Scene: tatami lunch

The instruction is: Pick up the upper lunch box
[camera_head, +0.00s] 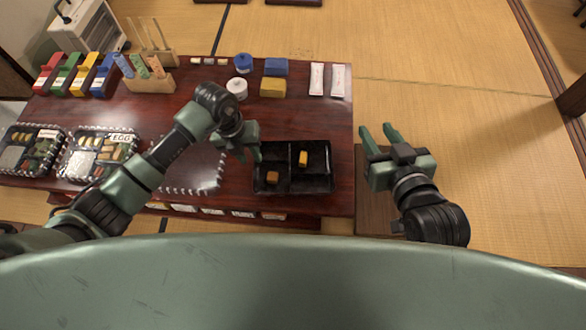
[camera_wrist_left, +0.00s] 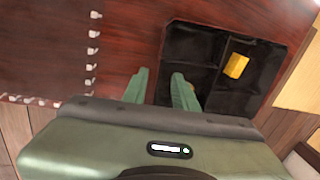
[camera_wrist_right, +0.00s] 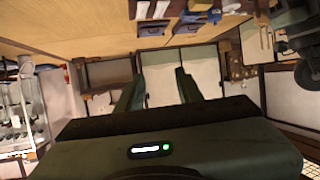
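A black lunch box (camera_head: 281,186) with compartments sits at the table's right front. It holds one yellow-orange piece (camera_head: 303,158) at upper right and another (camera_head: 272,177) at lower left. Two filled lunch boxes, one far left (camera_head: 13,171) and one beside it (camera_head: 67,176), have white-beaded rims. My left gripper (camera_head: 250,152) is open and empty above the black box's left edge. The left wrist view shows the box (camera_wrist_left: 207,76) just beyond its fingertips; contact cannot be told. My right gripper (camera_head: 380,137) is open and empty, off the table's right edge.
The dark red table (camera_head: 200,100) has a white-dotted outline (camera_head: 207,178) left of the black box. Coloured holders (camera_head: 75,75), a wooden rack (camera_head: 152,83), a white jar (camera_head: 237,88), blue and yellow blocks (camera_head: 274,76) and white packets (camera_head: 327,80) stand behind. Tatami lies right.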

